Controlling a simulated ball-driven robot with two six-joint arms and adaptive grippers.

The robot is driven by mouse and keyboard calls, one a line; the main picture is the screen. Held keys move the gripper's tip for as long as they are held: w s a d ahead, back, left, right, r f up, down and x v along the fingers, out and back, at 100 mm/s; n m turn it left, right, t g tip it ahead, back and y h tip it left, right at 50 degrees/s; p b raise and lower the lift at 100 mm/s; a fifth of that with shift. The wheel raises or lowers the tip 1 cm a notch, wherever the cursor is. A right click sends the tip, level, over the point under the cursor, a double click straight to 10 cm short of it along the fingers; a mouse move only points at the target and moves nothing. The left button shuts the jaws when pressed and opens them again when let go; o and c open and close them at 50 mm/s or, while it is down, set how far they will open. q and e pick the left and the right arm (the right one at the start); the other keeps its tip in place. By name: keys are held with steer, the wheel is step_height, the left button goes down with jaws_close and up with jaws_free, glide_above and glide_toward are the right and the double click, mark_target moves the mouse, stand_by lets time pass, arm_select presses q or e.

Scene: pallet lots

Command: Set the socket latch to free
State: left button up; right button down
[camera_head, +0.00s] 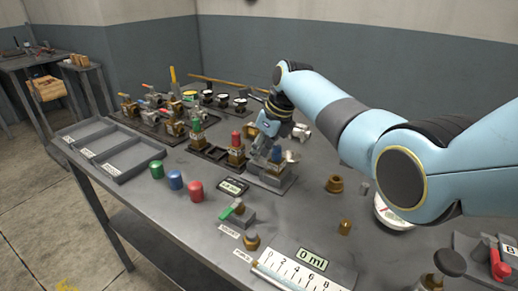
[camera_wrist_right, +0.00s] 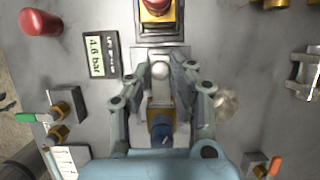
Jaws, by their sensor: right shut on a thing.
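My right gripper (camera_head: 272,140) reaches down over a grey socket block (camera_head: 268,182) on the table. In the right wrist view its fingers (camera_wrist_right: 165,85) close around a brass fitting with a blue cap (camera_wrist_right: 160,128), which also shows blue in the head view (camera_head: 276,154). A pale grey ball (camera_wrist_right: 160,69) shows between the fingertips. I cannot tell for sure which part is the socket latch or how it is set; the fingers hide part of the block. A pale rounded piece (camera_wrist_right: 228,103) sits right of the fingers. My left gripper is not in view.
Left of the block are a display (camera_head: 232,187), a green-levered block (camera_head: 238,211) and green, blue and red caps (camera_head: 175,180). A red-capped fitting (camera_head: 236,148) stands close behind. Brass parts (camera_head: 335,184) stand to the right. An empty grey tray (camera_head: 110,150) lies at left.

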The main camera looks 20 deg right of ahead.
steer(key=shift+r, duration=0.1)
steer(key=shift+w+a+r, duration=0.1)
steer(key=shift+w+a, duration=0.2)
steer(key=shift+w, duration=0.05)
steer(key=shift+w+a+p, duration=0.25)
steer(key=shift+w+p, duration=0.1)
steer(key=shift+a, duration=0.1)
steer(key=c, duration=1.5)
jaws_free()
steer(key=shift+w, duration=0.15)
steer(key=o, duration=0.3)
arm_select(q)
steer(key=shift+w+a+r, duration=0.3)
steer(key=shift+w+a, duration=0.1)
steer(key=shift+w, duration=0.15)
arm_select(e)
steer(key=shift+o, duration=0.2)
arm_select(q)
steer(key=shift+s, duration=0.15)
